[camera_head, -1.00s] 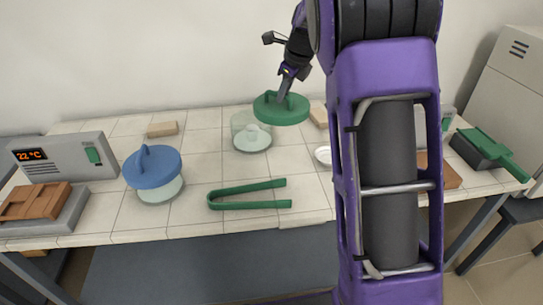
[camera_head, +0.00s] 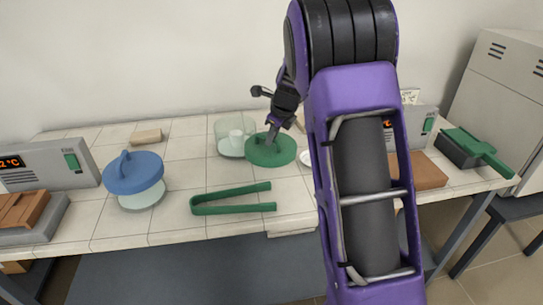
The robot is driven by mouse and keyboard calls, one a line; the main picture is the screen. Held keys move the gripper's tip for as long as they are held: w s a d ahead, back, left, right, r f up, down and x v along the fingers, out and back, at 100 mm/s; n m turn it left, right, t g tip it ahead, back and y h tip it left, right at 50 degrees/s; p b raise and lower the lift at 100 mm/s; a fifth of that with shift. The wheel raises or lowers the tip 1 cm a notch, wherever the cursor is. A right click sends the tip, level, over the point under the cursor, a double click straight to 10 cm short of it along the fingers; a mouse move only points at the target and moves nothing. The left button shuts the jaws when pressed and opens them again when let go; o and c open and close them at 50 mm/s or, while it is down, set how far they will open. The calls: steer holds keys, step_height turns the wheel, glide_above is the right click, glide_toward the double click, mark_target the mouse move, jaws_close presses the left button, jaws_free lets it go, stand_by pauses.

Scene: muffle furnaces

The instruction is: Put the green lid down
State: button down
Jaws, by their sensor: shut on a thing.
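The green lid (camera_head: 262,152) is a round disc with a handle on top. It is at the table's middle, just right of an open clear glass jar (camera_head: 225,130) that holds a small white cup (camera_head: 237,137). My gripper (camera_head: 272,137) points down and is shut on the lid's handle. The lid looks level and at or very near the tabletop; I cannot tell whether its underside touches. The fingertips are small and partly dark against the handle.
Green tongs (camera_head: 232,198) lie in front of the lid. A blue-lidded jar (camera_head: 133,173) stands to the left. A small beige block (camera_head: 146,136) lies at the back. A white dish (camera_head: 306,157) sits close to the lid's right, partly behind my arm. Furnace units stand at both sides.

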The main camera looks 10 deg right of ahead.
mark_target(273, 151)
step_height(273, 151, down, 6)
steer(key=shift+b, duration=0.65)
steer(key=shift+f, duration=0.1)
steer(key=c, duration=0.9)
jaws_free()
steer(key=shift+o, duration=0.2)
steer(key=shift+r, duration=0.2)
steer(key=p+v, duration=0.2)
steer(key=v, duration=1)
steer(key=shift+f, duration=0.1)
